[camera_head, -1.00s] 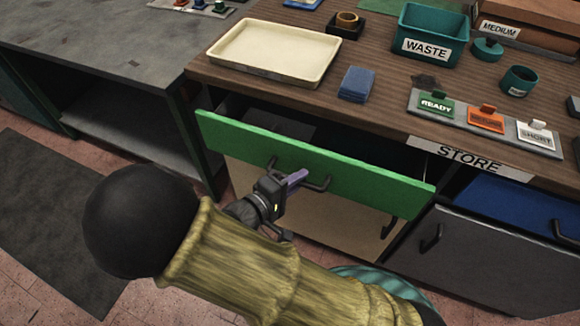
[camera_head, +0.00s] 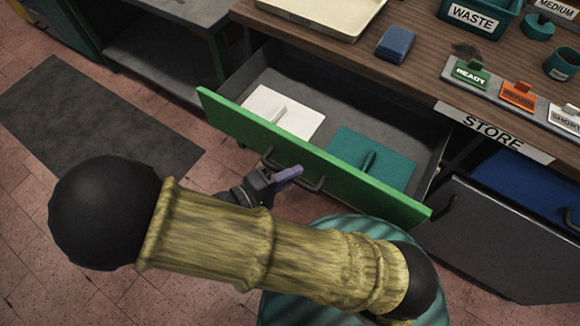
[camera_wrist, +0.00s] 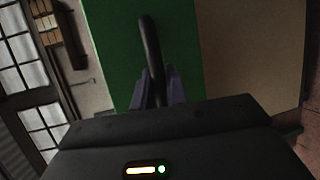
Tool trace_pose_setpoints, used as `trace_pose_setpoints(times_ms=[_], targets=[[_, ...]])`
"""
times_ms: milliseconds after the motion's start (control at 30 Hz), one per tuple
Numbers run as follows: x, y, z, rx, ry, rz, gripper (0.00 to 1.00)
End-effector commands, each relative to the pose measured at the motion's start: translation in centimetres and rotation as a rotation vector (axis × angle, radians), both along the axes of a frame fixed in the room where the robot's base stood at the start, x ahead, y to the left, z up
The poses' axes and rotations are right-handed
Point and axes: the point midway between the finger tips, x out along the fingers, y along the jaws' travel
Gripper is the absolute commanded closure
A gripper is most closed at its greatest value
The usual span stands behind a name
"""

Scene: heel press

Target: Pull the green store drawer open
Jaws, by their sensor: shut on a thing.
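The green store drawer (camera_head: 330,170) stands well open in the head view, its green front pulled away from the bench. Inside lie a white piece (camera_head: 284,112) on the left and a teal piece (camera_head: 370,158) on the right, each with a raised grip. My gripper (camera_head: 290,176) is at the black bar handle (camera_head: 313,186) on the drawer front. In the wrist view my gripper (camera_wrist: 158,88) has its purple fingers on both sides of the handle (camera_wrist: 150,45), shut on it. My arm hides part of the floor below the drawer.
The bench top (camera_head: 420,72) carries a cream tray (camera_head: 330,12), blue cloths (camera_head: 396,44), a WASTE bin (camera_head: 474,18) and a rack of tags (camera_head: 480,82). A grey cabinet front (camera_head: 500,240) is at the right. Floor (camera_head: 60,220) is open at the left.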

Motion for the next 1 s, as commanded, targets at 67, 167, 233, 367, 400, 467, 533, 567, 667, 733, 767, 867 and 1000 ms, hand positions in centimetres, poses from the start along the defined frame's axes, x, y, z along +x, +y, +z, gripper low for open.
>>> trace_pose_setpoints(times_ms=[67,167,233,367,400,467,533,567,667,733,767,867,1000], targets=[[-0.06,0.03,-0.07,0.001,0.001,-0.002,1.0],[-0.07,0.03,-0.08,0.002,0.001,-0.003,1.0],[-0.06,0.03,-0.08,0.002,0.001,-0.003,1.0],[-0.05,0.03,-0.08,0.002,0.001,-0.003,1.0],[-0.05,0.03,-0.08,0.002,0.001,-0.003,0.78],[-0.05,0.03,-0.07,0.002,0.001,-0.002,0.66],[-0.06,0.05,-0.05,0.002,0.001,-0.001,0.64],[-0.07,0.05,-0.05,0.002,0.001,-0.001,0.64],[-0.06,0.04,-0.04,0.001,0.0,-0.001,0.64],[-0.06,0.04,-0.03,0.001,0.0,-0.001,0.64],[-0.06,0.04,-0.03,0.001,0.0,-0.001,0.64],[-0.06,0.04,-0.02,0.001,0.0,-0.001,0.64],[-0.12,0.12,0.01,0.001,0.0,-0.001,0.64]])
